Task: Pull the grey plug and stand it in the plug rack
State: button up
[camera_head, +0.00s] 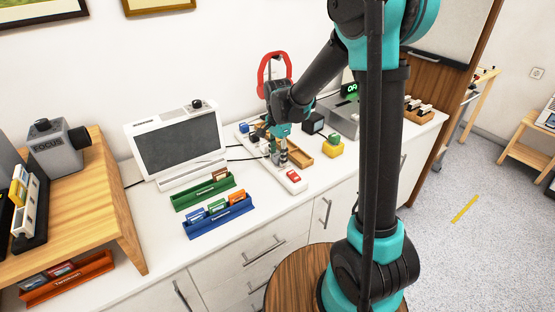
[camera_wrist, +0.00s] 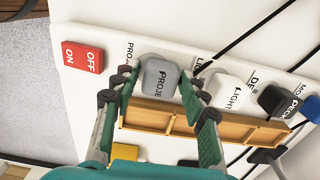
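The grey plug (camera_wrist: 160,78), with lettering starting "PROJE", sits upright in the white power strip (camera_wrist: 105,50) in the wrist view. My gripper (camera_wrist: 159,88) is over it, with one finger on each side. Small gaps show between the fingers and the plug, so it looks open. In the head view my gripper (camera_head: 281,143) is low over the strip (camera_head: 297,187) and largely hides the plug. The wooden plug rack (camera_wrist: 240,130) lies beside the strip, partly behind my fingers; it also shows in the head view (camera_head: 302,157).
A white plug (camera_wrist: 228,92), a black plug (camera_wrist: 277,100) and a blue plug (camera_wrist: 310,107) stand along the strip. A red ON/OFF switch (camera_wrist: 83,57) is at its end. A yellow block (camera_head: 333,148) and a green card rail (camera_head: 205,192) are nearby.

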aim_at(278, 155)
grip_shut()
jog(key=shift+r, duration=0.1)
jog(key=shift+r, duration=2.9)
